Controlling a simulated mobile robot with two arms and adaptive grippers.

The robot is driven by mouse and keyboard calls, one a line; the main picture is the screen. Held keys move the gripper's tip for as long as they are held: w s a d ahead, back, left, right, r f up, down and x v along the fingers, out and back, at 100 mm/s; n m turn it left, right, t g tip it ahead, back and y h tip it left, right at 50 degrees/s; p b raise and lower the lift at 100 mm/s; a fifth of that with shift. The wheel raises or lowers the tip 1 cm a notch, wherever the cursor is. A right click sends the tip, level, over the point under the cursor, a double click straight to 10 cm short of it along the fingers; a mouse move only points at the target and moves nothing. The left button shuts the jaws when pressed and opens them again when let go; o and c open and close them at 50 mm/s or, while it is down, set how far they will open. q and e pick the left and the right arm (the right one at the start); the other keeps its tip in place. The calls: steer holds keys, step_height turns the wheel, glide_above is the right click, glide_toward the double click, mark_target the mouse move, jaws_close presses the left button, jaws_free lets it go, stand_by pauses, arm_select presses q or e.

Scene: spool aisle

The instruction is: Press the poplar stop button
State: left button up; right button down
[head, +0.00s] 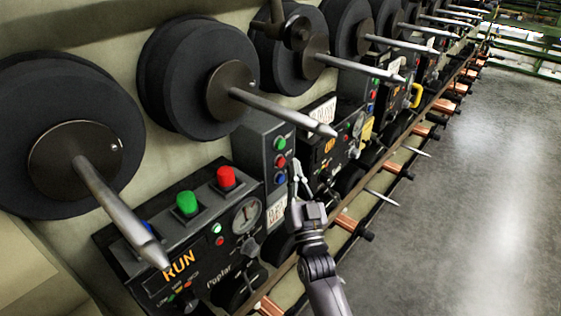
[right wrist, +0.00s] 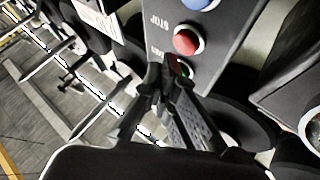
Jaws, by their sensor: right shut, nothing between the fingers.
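A black control panel (head: 205,235) marked Poplar and RUN stands at the lower left in the head view. It has a large green button (head: 187,203) and a large red button (head: 226,177) on top. Beside it is a grey box (head: 252,148) with green (head: 279,142), red (head: 280,161) and blue (head: 280,179) buttons. In the right wrist view, the red button (right wrist: 187,40) has STOP lettering beside it. The green button (right wrist: 184,69) is partly hidden behind my fingertips. My right gripper (head: 296,172) is shut and empty, close in front of the box; contact cannot be told.
Large black spools (head: 200,75) on the wall carry grey spindles (head: 285,112) that stick out above the panels. More panels and copper-coloured rollers (head: 346,224) continue along the row. Open grey floor (head: 470,190) lies to the right.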

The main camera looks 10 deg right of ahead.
steer(key=shift+w+a, duration=0.3)
steer(key=shift+w, duration=0.05)
steer(key=shift+w+a, duration=0.3)
steer(key=shift+w, duration=0.05)
stand_by(0.8)
steer(key=shift+d, duration=0.1)
steer(key=shift+s+d, duration=0.5)
steer(key=shift+s, duration=0.25)
steer(key=shift+p, duration=0.3)
steer(key=s+d+p, duration=0.1)
steer(key=s+d, duration=0.1)
steer(key=s+d+p, duration=0.1)
steer(key=s, duration=0.1)
steer(key=shift+s+d, duration=0.35)
steer(key=shift+f, duration=0.1)
